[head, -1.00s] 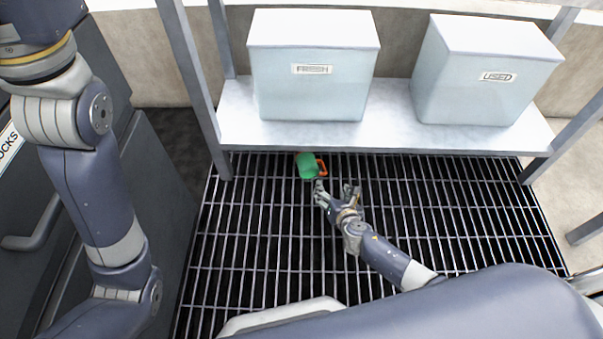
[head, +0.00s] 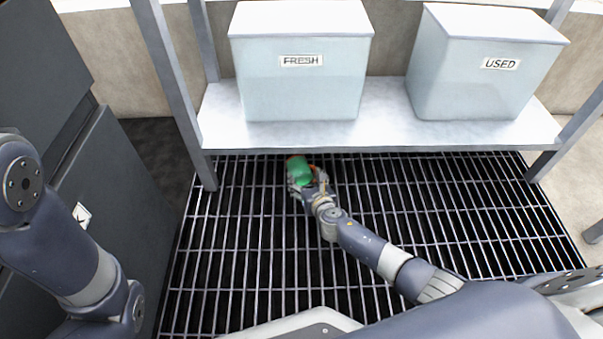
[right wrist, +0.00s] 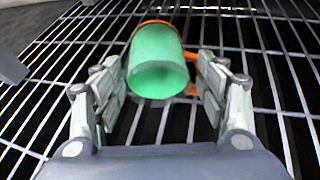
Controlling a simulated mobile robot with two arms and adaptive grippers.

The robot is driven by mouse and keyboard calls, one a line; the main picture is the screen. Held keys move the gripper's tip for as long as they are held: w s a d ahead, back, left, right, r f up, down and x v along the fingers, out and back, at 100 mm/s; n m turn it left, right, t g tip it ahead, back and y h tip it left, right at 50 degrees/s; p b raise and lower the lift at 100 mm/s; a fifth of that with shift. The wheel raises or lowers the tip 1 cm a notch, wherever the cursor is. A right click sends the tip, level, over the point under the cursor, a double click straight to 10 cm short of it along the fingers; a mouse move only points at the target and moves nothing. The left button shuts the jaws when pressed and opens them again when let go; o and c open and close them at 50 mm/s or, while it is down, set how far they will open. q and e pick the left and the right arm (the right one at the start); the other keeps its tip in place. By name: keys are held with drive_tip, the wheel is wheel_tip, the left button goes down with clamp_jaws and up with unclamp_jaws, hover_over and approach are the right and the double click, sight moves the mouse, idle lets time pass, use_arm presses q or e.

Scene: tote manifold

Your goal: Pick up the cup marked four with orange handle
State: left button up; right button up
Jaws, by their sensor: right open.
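A green cup (head: 300,171) with an orange handle stands or lies on the floor grating just below the shelf's front edge. It also shows in the right wrist view (right wrist: 158,75), with its round end towards the camera, an orange band at the far end and the orange handle (right wrist: 205,72) on its right side. No marking on it can be read. My right gripper (head: 303,186) is open, its fingers on either side of the cup; in the right wrist view the right finger is close to the handle. Whether they touch cannot be told. My left gripper is out of view.
A metal shelf (head: 385,134) stands behind the cup, with bins labelled FRESH (head: 300,92) and USED (head: 480,85) on it. Its left front post (head: 170,90) rises left of the cup. Dark cabinets (head: 130,190) stand at the left. The grating (head: 240,260) is otherwise clear.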

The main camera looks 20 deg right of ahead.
sight(300, 179)
drive_tip(key=b+x, duration=0.1)
drive_tip(key=x, duration=0.1)
drive_tip(key=b+x, duration=0.2)
drive_tip(key=x, duration=0.1)
drive_tip(key=shift+a+r, duration=0.2)
drive_tip(key=shift+r, duration=0.05)
drive_tip(key=c, duration=0.9)
